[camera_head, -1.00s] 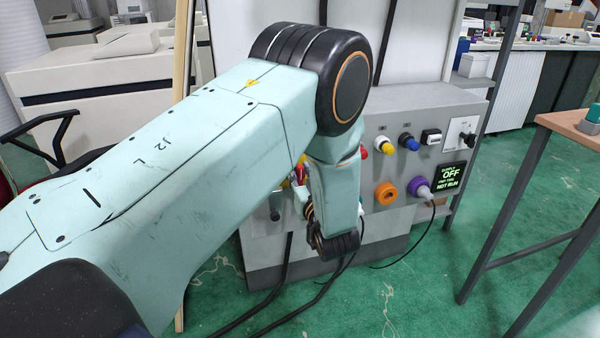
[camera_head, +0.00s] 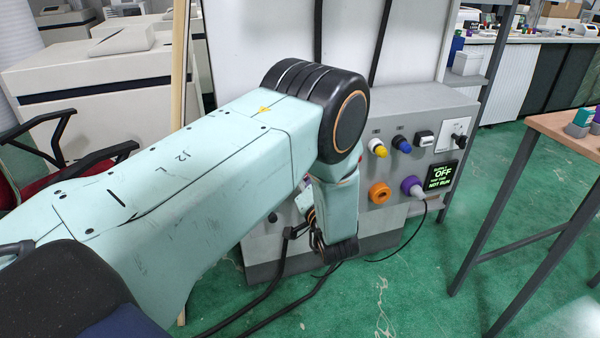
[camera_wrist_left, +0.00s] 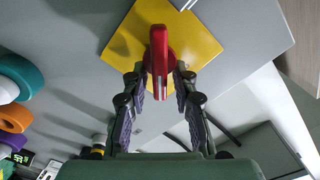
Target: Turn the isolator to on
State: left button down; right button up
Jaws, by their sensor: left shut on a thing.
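The isolator is a red handle (camera_wrist_left: 159,50) on a yellow plate (camera_wrist_left: 200,48), seen from close up in the left wrist view. My left gripper (camera_wrist_left: 161,78) has a finger on each side of the handle and is shut on it. The handle lies in line with the gripper in that view. In the head view my left arm hides the isolator and most of the gripper. The display (camera_head: 440,175) on the grey machine panel reads OFF and NOT RUN. My right gripper is not in view.
A wooden-topped table (camera_head: 560,128) stands at the right.

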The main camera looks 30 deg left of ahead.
pick_arm(q)
jog(key=m, duration=0.4)
jog(key=shift+w+d+f+m+p, duration=0.1)
jog(key=shift+d+f+m+p, duration=0.05)
jog(key=shift+f+m+p, duration=0.2)
jog(key=shift+f+m, duration=0.2)
jog(key=shift+m, duration=0.75)
jog(key=shift+f+m, duration=0.15)
jog(key=shift+m, duration=0.75)
jog(key=c, duration=1.4)
grip_release()
jog(key=shift+o, duration=0.2)
jog(key=v, duration=0.7)
jog(key=shift+d, duration=0.15)
